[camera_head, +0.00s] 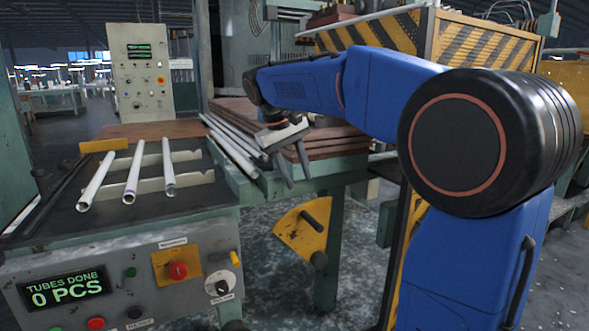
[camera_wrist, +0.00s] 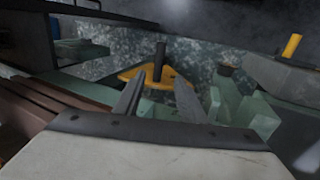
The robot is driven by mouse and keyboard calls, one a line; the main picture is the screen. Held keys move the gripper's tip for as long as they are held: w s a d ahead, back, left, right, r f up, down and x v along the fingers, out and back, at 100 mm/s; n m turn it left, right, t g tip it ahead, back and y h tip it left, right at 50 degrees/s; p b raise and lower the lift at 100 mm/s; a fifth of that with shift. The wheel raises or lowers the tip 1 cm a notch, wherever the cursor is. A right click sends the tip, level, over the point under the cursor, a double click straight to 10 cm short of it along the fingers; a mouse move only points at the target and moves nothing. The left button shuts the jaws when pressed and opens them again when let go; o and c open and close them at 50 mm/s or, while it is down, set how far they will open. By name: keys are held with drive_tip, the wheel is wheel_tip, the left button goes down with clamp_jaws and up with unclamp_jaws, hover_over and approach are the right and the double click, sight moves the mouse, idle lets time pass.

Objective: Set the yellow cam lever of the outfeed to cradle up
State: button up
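A yellow fan-shaped plate (camera_head: 294,238), which looks like the cam lever, hangs beside the green frame, right of the control panel. A black peg (camera_head: 312,221) sticks out from its upper right part. In the wrist view the yellow plate (camera_wrist: 139,72) and its upright black peg (camera_wrist: 159,62) lie beyond my fingers. My gripper (camera_head: 299,183) is above the plate, pointing down, apart from it. In the wrist view my gripper (camera_wrist: 158,82) has its two fingers spread with nothing between them. The peg appears between the fingertips but farther off.
White tubes (camera_head: 132,172) lie on the cradle table at left. More tubes (camera_head: 232,145) and stacked brown boards (camera_head: 300,145) are close beside my gripper. A green post (camera_head: 330,255) stands right of the plate. The control panel (camera_head: 130,285) reads 0 PCS.

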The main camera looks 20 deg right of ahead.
drive_tip(key=shift+v, duration=0.95)
drive_tip(key=shift+d, duration=0.2)
drive_tip(key=c, duration=0.9)
drive_tip(key=d+y, duration=0.1)
drive_tip(key=d, duration=0.2)
drive_tip(key=d+g+y, duration=0.1)
drive_tip(key=d, duration=0.2)
drive_tip(key=w+d+y, duration=0.1)
drive_tip(key=d, duration=0.2)
drive_tip(key=shift+w+d+r+y, duration=0.1)
drive_tip(key=shift+d+r+y, duration=0.05)
drive_tip(key=shift+r+y, duration=0.25)
clamp_jaws()
drive_tip(key=d+r+y, duration=0.3)
drive_tip(key=d+y, duration=0.1)
drive_tip(key=d, duration=0.7)
drive_tip(key=w+a+r+x, duration=0.1)
drive_tip(key=a+x, duration=0.2)
drive_tip(key=x, duration=1.9)
drive_tip(key=shift+s+t, duration=0.2)
drive_tip(key=shift+t, duration=0.1)
